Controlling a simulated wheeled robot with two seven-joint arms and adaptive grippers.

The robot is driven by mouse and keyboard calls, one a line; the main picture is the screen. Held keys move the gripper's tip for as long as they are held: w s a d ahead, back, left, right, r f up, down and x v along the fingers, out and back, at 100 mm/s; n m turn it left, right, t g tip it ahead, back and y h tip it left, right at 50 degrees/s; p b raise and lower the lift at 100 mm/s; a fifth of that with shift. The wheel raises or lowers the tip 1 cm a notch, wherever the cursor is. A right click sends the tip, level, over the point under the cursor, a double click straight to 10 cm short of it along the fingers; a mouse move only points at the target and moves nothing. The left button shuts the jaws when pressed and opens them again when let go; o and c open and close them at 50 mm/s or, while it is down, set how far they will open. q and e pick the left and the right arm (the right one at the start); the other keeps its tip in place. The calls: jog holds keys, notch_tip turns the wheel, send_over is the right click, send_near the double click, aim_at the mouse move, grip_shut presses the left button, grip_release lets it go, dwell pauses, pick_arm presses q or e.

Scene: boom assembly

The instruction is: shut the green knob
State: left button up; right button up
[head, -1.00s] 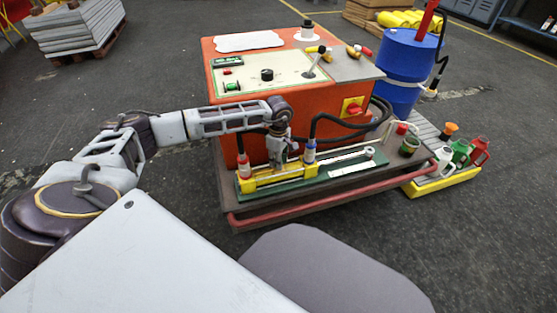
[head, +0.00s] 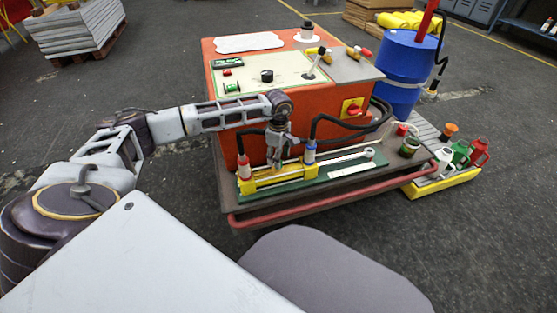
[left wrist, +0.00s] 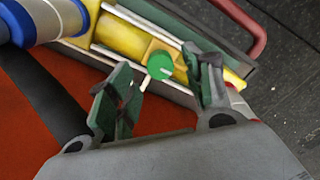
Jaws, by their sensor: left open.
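The green knob (left wrist: 160,66) shows in the left wrist view as a round green cap with a short pale pointer, on top of a yellow block. The block is part of the yellow cylinder (head: 262,184) on the cart's front ledge. My left gripper (left wrist: 160,92) is open, with one finger on each side of the knob in that view. I cannot tell how close the fingertips are to it. In the head view my left gripper (head: 277,152) points down over the cylinder and hides the knob. My right gripper does not show.
The orange cart (head: 225,120) stands behind the ledge. Red-collared and blue-collared hose fittings (head: 310,152) rise from the cylinder on both sides of my gripper. A red rail (head: 300,206) runs along the front. A blue barrel (head: 405,60) stands right of the cart.

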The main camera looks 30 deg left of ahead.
pick_arm(q)
notch_tip(320, 180, up, 9)
jog(key=shift+r, duration=0.15)
dwell(0.4)
dwell(0.5)
